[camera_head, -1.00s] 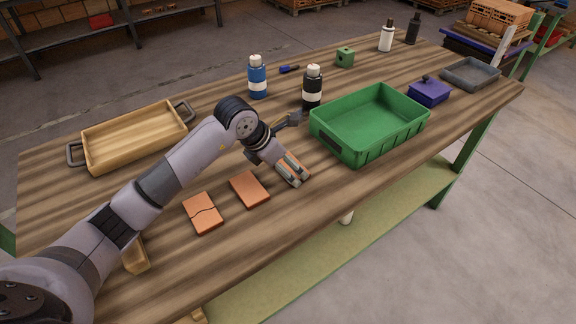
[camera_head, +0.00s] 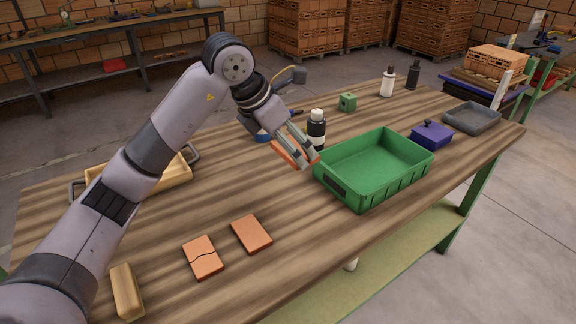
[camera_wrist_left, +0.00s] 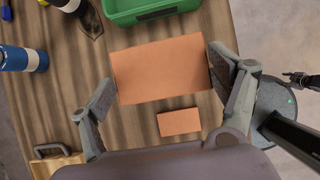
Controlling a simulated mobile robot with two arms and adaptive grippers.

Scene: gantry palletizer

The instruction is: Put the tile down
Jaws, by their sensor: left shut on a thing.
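My left gripper (camera_head: 302,154) is shut on an orange-brown tile (camera_head: 289,154), holding it raised and tilted just left of the green crate (camera_head: 350,195). In the left wrist view the held tile (camera_wrist_left: 160,70) spans between the two fingers (camera_wrist_left: 162,92). A whole tile (camera_head: 251,234) lies flat on the wooden table (camera_head: 330,245); a tile with a dark crack line (camera_head: 203,258) lies beside it. One tile on the table (camera_wrist_left: 179,122) shows below the held one in the wrist view. A small dark part at that view's right edge looks like my right gripper (camera_wrist_left: 290,77); its jaws are unclear.
The blue bottle (camera_wrist_left: 22,59) is mostly hidden behind my arm in the head view. A wooden tray (camera_head: 180,172) is partly covered by my arm. The table in front of the crate is clear.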

